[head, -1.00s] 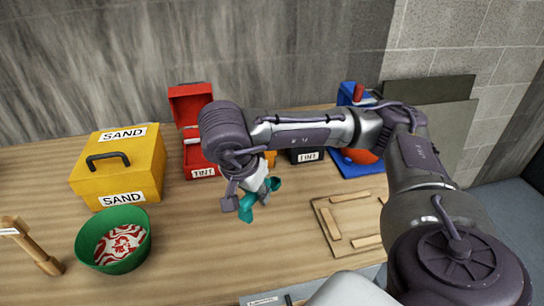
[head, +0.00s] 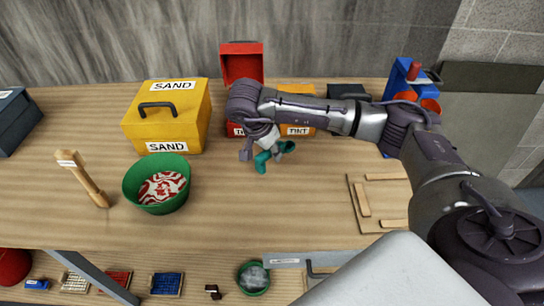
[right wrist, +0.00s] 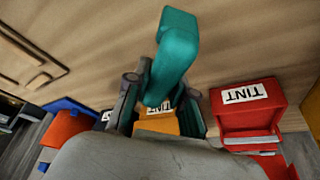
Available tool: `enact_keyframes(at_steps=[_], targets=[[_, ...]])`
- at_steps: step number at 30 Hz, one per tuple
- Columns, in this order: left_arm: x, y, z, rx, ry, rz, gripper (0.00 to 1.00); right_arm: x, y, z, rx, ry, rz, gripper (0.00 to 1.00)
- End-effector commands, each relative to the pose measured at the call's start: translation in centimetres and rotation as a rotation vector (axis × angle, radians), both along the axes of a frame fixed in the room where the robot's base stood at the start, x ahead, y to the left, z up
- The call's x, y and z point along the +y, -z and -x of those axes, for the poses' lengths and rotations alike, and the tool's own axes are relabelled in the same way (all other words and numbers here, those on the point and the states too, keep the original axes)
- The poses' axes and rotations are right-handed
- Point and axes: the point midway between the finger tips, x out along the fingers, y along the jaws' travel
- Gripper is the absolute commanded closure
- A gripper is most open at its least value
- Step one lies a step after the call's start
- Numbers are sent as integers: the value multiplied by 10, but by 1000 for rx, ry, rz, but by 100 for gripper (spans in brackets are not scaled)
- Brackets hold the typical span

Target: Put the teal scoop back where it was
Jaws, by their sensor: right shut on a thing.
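The teal scoop (head: 262,163) is in my right gripper (head: 268,146), held in front of the red and orange tint boxes near the middle of the worktop. In the right wrist view the scoop (right wrist: 175,52) sticks out from between the dark fingers of the right gripper (right wrist: 160,97), which are shut on it. Part of the scoop is hidden by the fingers. I cannot tell its exact height above the worktop. My left gripper is not in view.
An open red tint box (head: 241,66) and an orange tint box (head: 299,129) stand behind the gripper. A wooden frame (head: 361,200) lies right. Bare worktop lies in front.

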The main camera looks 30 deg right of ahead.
Motion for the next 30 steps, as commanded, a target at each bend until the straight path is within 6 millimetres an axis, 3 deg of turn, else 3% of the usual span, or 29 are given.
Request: enact_keyframes(at_steps=[6, 17, 18, 22, 30], targets=[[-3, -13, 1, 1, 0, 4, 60, 0, 28, 1, 2, 0, 0, 100], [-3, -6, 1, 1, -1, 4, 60, 0, 36, 1, 0, 0, 0, 100], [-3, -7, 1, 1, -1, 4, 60, 0, 35, 1, 0, 0, 0, 74], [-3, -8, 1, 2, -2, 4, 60, 0, 34, 1, 0, 0, 0, 52], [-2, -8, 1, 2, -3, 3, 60, 0, 34, 1, 0, 0, 0, 52]])
